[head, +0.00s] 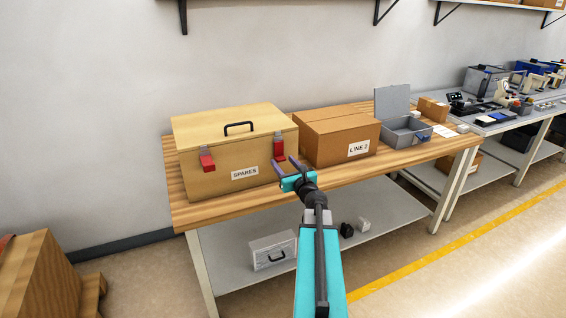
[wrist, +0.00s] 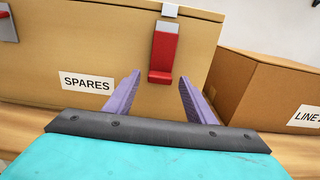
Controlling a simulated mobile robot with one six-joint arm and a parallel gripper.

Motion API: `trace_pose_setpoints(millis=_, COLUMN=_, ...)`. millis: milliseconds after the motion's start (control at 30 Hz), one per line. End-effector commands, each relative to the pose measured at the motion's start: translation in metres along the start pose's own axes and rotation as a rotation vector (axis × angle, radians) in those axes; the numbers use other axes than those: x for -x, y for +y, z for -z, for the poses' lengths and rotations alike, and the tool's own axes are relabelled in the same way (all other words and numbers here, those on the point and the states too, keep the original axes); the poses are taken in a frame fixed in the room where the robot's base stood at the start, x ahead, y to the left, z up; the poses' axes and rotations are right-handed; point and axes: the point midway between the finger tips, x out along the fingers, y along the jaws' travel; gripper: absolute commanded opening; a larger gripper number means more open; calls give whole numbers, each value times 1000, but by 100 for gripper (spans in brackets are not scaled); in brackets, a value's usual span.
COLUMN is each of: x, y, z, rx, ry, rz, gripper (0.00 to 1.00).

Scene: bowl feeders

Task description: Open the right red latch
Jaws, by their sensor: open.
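The wooden box (head: 228,141) labelled SPARES stands on the bench with its lid down. The right red latch (head: 279,149) is on the right end of its front face, hanging below a small grey catch. In the wrist view the right red latch (wrist: 162,55) hangs straight down against the box front (wrist: 70,50). The left red latch (head: 207,162) is on the left of the same face. My gripper (head: 290,166) is open and empty, just in front of the right latch. In the wrist view my gripper (wrist: 160,85) has its fingers apart on either side below the latch.
A cardboard box (head: 335,138) marked LINE 2 stands close on the right of the wooden box. A grey open bin (head: 405,138) is further right. The wooden bench top (head: 190,208) has a clear strip along its front edge.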

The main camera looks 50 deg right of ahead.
Motion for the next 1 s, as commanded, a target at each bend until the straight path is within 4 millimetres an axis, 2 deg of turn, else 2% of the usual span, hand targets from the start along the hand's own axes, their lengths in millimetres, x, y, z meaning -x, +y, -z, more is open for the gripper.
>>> trace_pose_setpoints(millis=200, x=-10, y=0, z=0, rx=0, ry=0, rz=1, gripper=50)
trace_pose_setpoints(millis=533, x=-11, y=0, z=0, rx=-1, ry=0, rz=1, gripper=50)
trace_pose_setpoints(millis=567, x=-11, y=0, z=0, rx=-1, ry=0, rz=1, gripper=48)
trace_pose_setpoints(millis=833, x=-11, y=0, z=0, rx=-1, ry=0, rz=1, gripper=3)
trace_pose_setpoints(millis=867, x=-11, y=0, z=0, rx=-1, ry=0, rz=1, gripper=0)
trace_pose_setpoints(millis=1000, x=-11, y=0, z=0, rx=-1, ry=0, rz=1, gripper=0)
